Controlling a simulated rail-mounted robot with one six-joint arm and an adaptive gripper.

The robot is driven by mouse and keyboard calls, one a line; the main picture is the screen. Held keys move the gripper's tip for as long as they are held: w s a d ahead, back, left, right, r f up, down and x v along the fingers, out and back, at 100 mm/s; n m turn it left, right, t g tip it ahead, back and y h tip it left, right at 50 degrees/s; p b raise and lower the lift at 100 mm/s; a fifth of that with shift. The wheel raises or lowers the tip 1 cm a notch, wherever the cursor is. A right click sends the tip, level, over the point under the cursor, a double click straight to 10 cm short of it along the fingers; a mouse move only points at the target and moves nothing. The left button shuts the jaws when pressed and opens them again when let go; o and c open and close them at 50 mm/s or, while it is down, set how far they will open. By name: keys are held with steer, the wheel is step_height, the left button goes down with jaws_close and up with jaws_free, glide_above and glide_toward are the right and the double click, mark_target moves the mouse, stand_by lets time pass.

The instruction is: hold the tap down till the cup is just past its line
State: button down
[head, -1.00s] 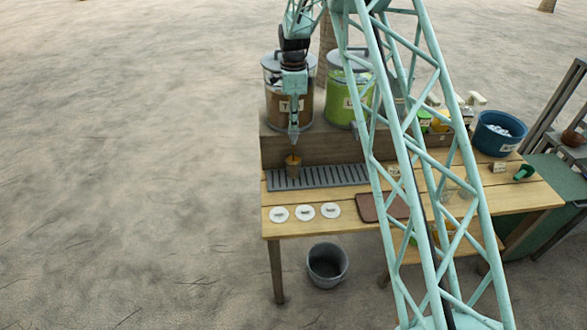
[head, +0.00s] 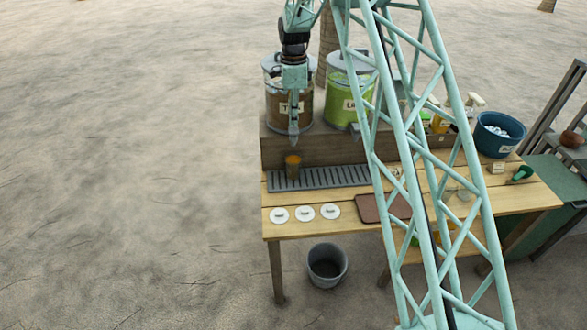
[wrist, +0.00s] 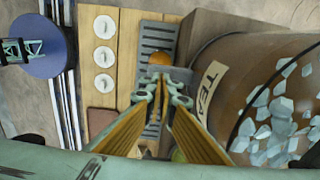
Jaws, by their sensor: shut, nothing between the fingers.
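A small cup (head: 292,168) with an orange-brown drink stands upright on the grey slotted drip tray (head: 335,177), below the tea dispenser (head: 276,104). In the wrist view the cup's orange top (wrist: 158,59) shows just beyond my fingertips. My gripper (head: 293,140) is shut and empty, pointing down in front of the dispenser, just above the cup; it also shows in the wrist view (wrist: 161,80). The tap is hidden behind my gripper, so I cannot tell if they touch. The cup's line is too small to make out.
A green dispenser (head: 347,95) stands right of the tea. Three white discs (head: 304,213) and a brown mat (head: 383,207) lie in front of the tray. A blue tub (head: 498,134) stands at the right. A grey bucket (head: 327,264) is on the ground.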

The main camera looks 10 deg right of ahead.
steer(key=shift+r+p, duration=0.75)
steer(key=shift+r, duration=1.25)
steer(key=shift+s+r, duration=0.3)
steer(key=shift+r, duration=0.3)
steer(key=s+r+n+t+b, duration=0.1)
steer(key=s+r+n+b, duration=0.3)
steer(key=s+r, duration=0.9)
steer(key=s+r+n+t+b, duration=0.15)
steer(key=s+r+n, duration=0.35)
steer(key=s+r, duration=0.8)
steer(key=s+f+n+b, duration=0.2)
steer(key=s+n, duration=0.1)
steer(key=s, duration=1)
steer(key=s+f+n+t+b, duration=0.1)
steer(key=s+f+n+b, duration=0.1)
steer(key=s, duration=1.1)
steer(key=s+f+n+b, duration=0.2)
steer(key=s+n, duration=0.3)
steer(key=s, duration=0.8)
steer(key=shift+s+f, duration=0.3)
steer(key=shift+f, duration=0.45)
